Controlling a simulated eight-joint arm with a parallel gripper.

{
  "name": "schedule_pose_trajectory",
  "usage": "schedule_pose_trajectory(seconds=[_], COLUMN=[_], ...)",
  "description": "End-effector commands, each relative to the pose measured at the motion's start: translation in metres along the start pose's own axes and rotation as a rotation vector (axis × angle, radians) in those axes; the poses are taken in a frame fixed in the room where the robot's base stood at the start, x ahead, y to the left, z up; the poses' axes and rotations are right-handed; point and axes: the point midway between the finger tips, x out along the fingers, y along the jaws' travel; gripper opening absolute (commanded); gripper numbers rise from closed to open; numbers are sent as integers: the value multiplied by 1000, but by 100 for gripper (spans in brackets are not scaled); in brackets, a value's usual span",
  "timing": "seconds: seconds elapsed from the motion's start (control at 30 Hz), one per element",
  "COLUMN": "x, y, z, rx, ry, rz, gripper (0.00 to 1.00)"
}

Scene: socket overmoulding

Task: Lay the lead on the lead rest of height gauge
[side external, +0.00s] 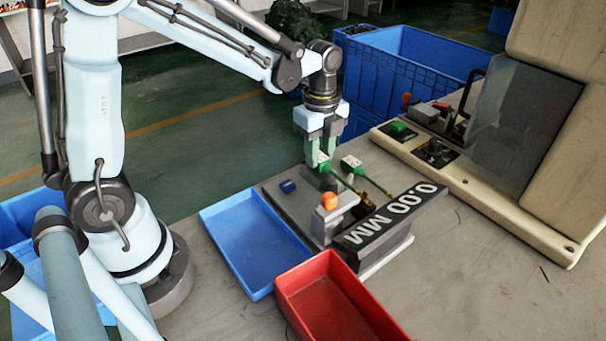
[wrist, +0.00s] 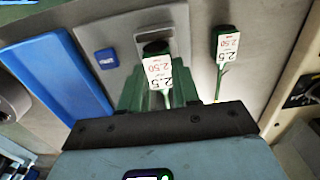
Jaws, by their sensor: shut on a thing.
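My gripper (side external: 320,162) is shut on a lead (wrist: 158,72), which has a dark green-black end and a white tag printed 2.5 and 2.50. The held lead is over the grey base of the height gauge (side external: 278,204); I cannot tell whether it touches. The gauge has an orange knob (side external: 329,201), a blue button (side external: 287,186) and a 0.00 MM display (side external: 395,213). A second, similarly tagged lead (side external: 352,163) is to the right of my gripper, and it also shows in the wrist view (wrist: 227,45). The lead rest is not clearly distinguishable.
A blue tray (side external: 232,222) lies left of the gauge and a red tray (side external: 310,277) in front. A beige machine with a clear shield (side external: 520,110) stands right, with a green piece (side external: 398,127) on its base. A blue crate (side external: 440,52) is behind. Front-right bench is clear.

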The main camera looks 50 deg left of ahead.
Motion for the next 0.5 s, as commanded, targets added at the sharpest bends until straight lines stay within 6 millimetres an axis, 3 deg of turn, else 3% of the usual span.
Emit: schedule_pose_trajectory(seconds=[0.27,0.3,0.43,0.5], x=[3,3,3,3], y=[0,0,0,0], z=[0,0,0,0], rx=[0,0,0,0], ry=[0,0,0,0], rz=[0,0,0,0], gripper=[1,37,56,56])
